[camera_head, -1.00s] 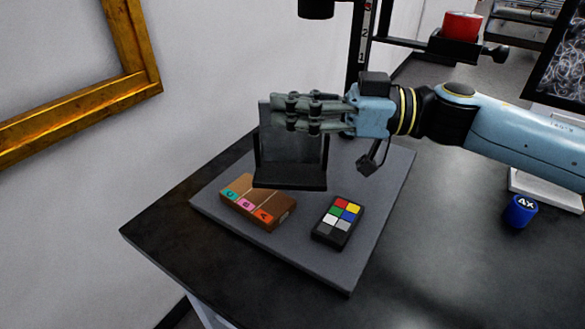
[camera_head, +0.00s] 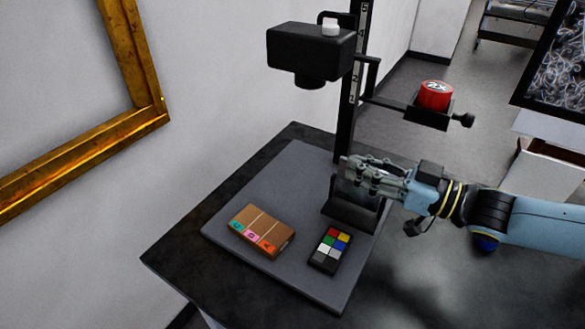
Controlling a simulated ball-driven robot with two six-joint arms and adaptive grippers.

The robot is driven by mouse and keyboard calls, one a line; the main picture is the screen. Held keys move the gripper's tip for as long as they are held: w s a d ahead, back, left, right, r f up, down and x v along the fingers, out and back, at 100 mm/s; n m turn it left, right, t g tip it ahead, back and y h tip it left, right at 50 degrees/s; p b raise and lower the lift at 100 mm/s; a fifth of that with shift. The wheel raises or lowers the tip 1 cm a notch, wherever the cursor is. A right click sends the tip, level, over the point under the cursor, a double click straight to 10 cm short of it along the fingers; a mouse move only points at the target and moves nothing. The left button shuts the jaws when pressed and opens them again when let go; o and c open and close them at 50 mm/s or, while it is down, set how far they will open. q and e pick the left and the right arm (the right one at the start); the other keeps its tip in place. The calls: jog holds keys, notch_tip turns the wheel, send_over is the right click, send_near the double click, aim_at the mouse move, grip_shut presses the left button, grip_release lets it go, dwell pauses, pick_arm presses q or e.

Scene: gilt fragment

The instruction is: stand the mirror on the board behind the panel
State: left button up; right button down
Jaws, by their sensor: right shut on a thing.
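The mirror (camera_head: 350,212), a dark upright plate on a black foot, is at the right part of the grey board (camera_head: 290,167), behind the colour chart. My right gripper (camera_head: 352,172) is shut on its upper part and covers much of the plate. I cannot tell whether the foot touches the board. The brown panel (camera_head: 262,228), with teal, pink and orange labels along its front, lies flat on the board to the left of the mirror. The board behind the panel is bare. My left gripper is not in view.
The colour chart (camera_head: 329,250) lies on the board right of the panel. A black column with a camera head (camera_head: 310,50) rises behind the board. Its side arm carries a red 2X weight (camera_head: 435,95). A gilt frame (camera_head: 136,60) is at left.

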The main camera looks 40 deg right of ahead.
jog(key=f+b+x, duration=0.3)
jog(key=b+x, duration=1)
jog(key=x, duration=0.2)
jog(key=shift+f, duration=0.35)
jog(key=c, duration=1.4)
grip_release()
jog(key=shift+c, duration=0.2)
